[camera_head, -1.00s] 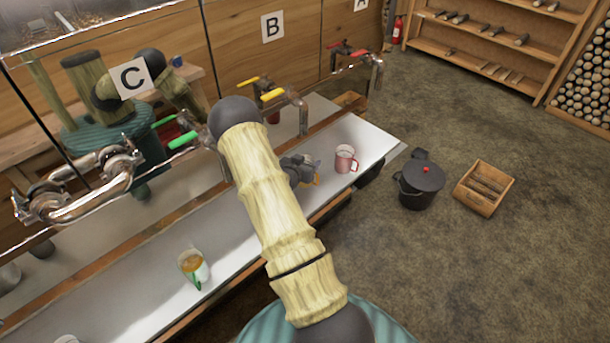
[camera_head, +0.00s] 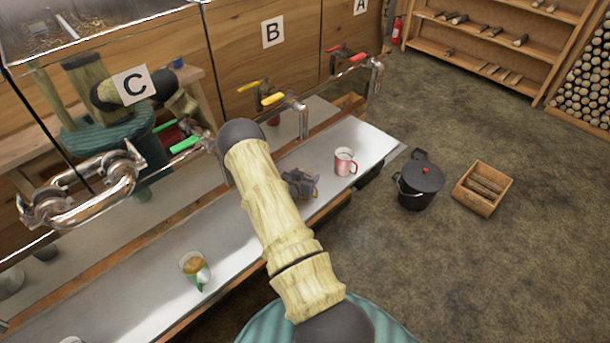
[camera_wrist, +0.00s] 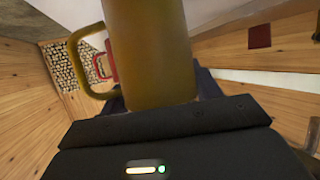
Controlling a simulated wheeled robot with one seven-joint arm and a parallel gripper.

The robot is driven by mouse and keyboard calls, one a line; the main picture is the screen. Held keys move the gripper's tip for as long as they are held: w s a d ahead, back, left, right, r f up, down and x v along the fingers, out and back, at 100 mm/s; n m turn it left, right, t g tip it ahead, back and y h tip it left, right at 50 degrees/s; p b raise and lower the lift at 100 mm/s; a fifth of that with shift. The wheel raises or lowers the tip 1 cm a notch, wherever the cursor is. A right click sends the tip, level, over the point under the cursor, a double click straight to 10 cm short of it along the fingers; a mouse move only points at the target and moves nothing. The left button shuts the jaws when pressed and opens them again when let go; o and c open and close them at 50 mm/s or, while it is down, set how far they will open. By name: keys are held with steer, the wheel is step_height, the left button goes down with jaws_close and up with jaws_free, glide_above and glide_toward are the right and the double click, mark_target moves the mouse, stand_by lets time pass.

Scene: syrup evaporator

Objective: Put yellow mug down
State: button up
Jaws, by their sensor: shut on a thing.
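The yellow mug (camera_wrist: 148,50) is large in the wrist view, upright in my gripper, with its handle to the left. My gripper (camera_wrist: 155,105) is shut on it. In the head view my gripper (camera_head: 300,183) is over the white counter (camera_head: 235,235), left of the red mug (camera_head: 345,162). The red mug also shows behind the yellow mug's handle in the wrist view (camera_wrist: 103,65).
A mug with a green handle (camera_head: 196,270) stands nearer on the counter. Metal taps with yellow (camera_head: 272,98), red (camera_head: 358,57) and green (camera_head: 186,145) handles overhang the counter's back. A black pot (camera_head: 420,187) and a wooden crate (camera_head: 483,188) stand on the floor to the right.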

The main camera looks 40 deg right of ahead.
steer(key=o, duration=1)
steer(key=shift+a, duration=0.15)
steer(key=b+v, duration=0.2)
steer(key=v, duration=0.9)
steer(key=shift+s+a+r+b, duration=0.2)
steer(key=shift+s+a+b, duration=0.1)
steer(key=shift+b, duration=0.1)
steer(key=shift+d, duration=0.1)
